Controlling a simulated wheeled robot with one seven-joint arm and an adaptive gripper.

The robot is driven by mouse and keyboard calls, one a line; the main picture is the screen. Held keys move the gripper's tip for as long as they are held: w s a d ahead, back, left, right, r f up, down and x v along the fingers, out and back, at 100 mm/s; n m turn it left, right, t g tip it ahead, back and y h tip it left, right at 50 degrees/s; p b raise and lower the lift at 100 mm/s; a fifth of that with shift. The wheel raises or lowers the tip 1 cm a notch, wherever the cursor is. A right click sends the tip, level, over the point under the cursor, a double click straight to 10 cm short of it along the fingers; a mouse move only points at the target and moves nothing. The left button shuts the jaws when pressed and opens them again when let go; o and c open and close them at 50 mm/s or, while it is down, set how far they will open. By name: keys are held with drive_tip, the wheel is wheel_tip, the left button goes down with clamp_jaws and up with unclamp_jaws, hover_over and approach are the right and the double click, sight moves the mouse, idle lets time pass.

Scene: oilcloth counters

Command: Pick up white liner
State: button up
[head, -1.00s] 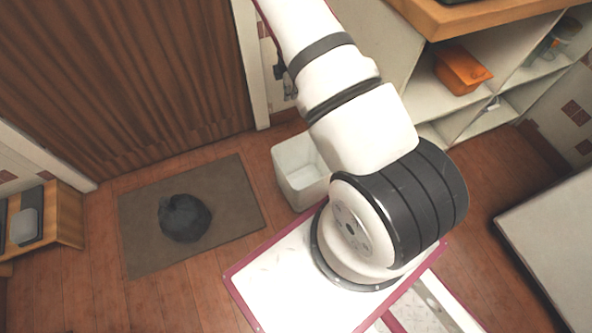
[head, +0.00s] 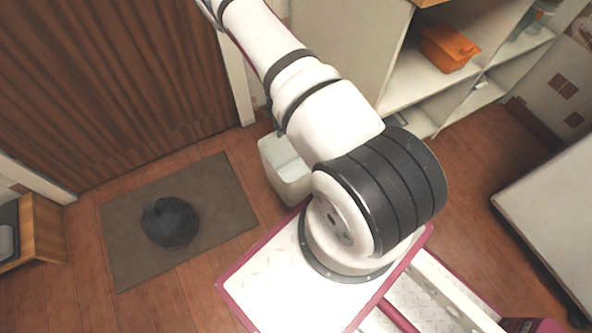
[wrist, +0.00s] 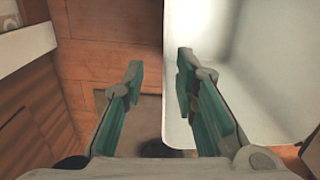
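The white liner, an open-topped white box, stands on the floor beside my arm in the head view (head: 287,172). My arm covers part of it. In the wrist view its pale inside and rim fill the right half (wrist: 275,75). My gripper (wrist: 159,69) is open and empty. Its left finger is over the floor outside the liner's left edge, and its right finger is over the liner's side of that edge. I cannot tell how far above the rim the fingertips are. The gripper does not show in the head view.
A dark grey bag (head: 170,222) lies on a brown mat (head: 125,262) to the left. White shelves (head: 412,85) with an orange bin (head: 447,48) stand at the upper right. A pale counter (head: 555,215) is at the right. A brown slatted surface (head: 100,80) is at the back left.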

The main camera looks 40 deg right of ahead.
drive_tip(key=b, duration=0.3)
hover_over(282, 144)
wheel_tip(282, 144, down, 5)
drive_tip(key=shift+w+d+f, duration=0.1)
drive_tip(key=shift+f, duration=0.05)
clamp_jaws()
